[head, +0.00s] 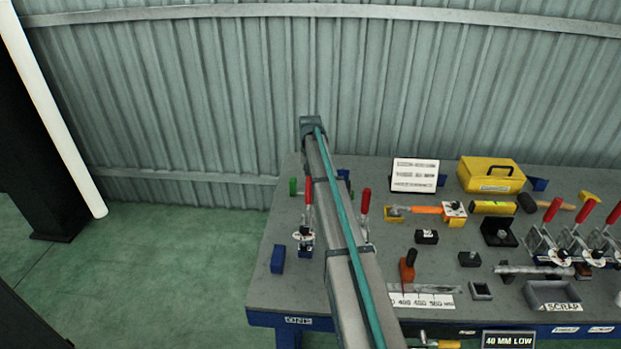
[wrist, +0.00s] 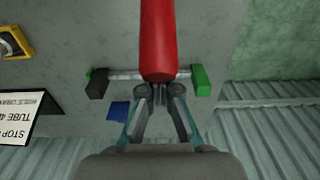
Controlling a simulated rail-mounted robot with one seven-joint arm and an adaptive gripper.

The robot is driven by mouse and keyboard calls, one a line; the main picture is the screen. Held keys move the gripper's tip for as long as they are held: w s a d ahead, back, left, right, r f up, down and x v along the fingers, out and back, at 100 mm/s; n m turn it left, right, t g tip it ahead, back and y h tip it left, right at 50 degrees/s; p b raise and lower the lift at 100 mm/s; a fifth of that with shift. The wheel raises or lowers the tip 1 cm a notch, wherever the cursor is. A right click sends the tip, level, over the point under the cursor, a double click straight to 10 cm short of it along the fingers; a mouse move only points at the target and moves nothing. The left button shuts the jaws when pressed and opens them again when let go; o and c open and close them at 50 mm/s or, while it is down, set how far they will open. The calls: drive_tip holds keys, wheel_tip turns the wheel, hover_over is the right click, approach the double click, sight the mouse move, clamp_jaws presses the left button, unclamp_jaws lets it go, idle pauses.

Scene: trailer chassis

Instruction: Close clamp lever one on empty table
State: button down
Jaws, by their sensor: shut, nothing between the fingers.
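Two toggle clamps with upright red levers stand at the left end of the table. The left clamp's lever (head: 308,191) and base (head: 305,240) show just left of my arm. The second clamp's lever (head: 365,201) shows just right of it, its base partly hidden. In the wrist view a red lever (wrist: 158,38) fills the top middle, its end close to my gripper (wrist: 160,94). My fingers are shut with nothing between them. I cannot tell which clamp this lever belongs to, or if it touches the fingers. My gripper is hidden in the head view.
A bar with a green end block (wrist: 200,80) and a dark block (wrist: 97,83) lies behind the lever. A blue block (head: 278,259) sits near the table's left edge. An orange-handled tool (head: 408,265), a yellow toolbox (head: 491,174) and several more clamps are to the right.

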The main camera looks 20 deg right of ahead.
sight(309, 189)
drive_tip(key=shift+s+a+r, duration=0.3)
drive_tip(key=shift+s+r, duration=0.05)
drive_tip(key=shift+s, duration=0.15)
drive_tip(key=shift+s+a+r, duration=0.25)
drive_tip(key=shift+s+r, duration=0.05)
drive_tip(key=shift+s, duration=0.2)
drive_tip(key=shift+s+a+r+p, duration=0.35)
drive_tip(key=shift+s+a, duration=0.1)
drive_tip(key=shift+s, duration=0.35)
drive_tip(key=shift+s+a+r+p, duration=0.3)
drive_tip(key=shift+s+a, duration=0.1)
drive_tip(key=shift+s, duration=0.35)
drive_tip(key=shift+s+a, duration=0.3)
drive_tip(key=shift+s, duration=0.25)
wheel_tip(309, 189, up, 8)
drive_tip(key=p, duration=0.2)
